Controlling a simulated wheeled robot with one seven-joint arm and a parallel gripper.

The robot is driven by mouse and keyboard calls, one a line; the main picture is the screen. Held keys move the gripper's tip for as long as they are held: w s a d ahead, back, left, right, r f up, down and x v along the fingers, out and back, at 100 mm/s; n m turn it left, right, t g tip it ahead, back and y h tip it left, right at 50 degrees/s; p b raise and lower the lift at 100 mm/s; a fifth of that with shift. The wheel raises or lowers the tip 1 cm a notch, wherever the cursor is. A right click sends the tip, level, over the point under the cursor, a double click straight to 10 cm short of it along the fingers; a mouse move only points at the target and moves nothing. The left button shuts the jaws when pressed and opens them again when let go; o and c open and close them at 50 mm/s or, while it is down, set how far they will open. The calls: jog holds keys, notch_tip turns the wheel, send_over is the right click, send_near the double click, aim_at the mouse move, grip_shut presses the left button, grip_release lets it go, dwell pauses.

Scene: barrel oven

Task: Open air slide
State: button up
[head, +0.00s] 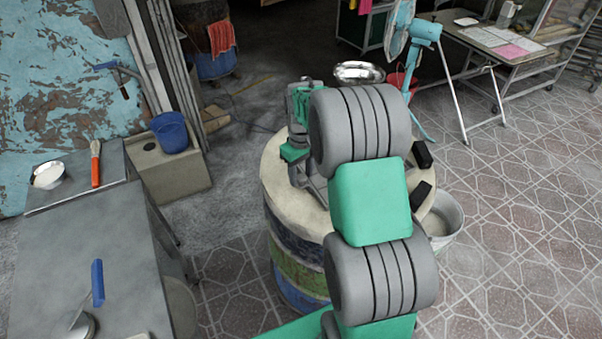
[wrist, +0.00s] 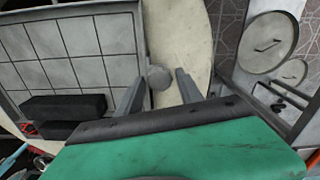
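The barrel oven (head: 280,210) stands in the middle of the head view, with a cream top and a painted drum body. My arm covers much of its top. In the wrist view, a gridded metal plate (wrist: 85,45) lies beside the cream top (wrist: 182,40). A small round grey knob (wrist: 158,77) sits at the plate's right edge; I cannot tell whether it belongs to the air slide. My gripper (wrist: 160,75) is open, its two fingers on either side of the knob in the picture. The left finger appears closer to it. Contact is unclear. The fingers cannot be made out in the head view.
Two black blocks (head: 422,154) lie on the barrel's right side. A metal bucket (head: 446,215) stands beside the barrel. A metal table (head: 80,245) is at left, with a blue bucket (head: 170,132) behind it.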

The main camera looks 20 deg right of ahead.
grip_shut()
dwell(1.1)
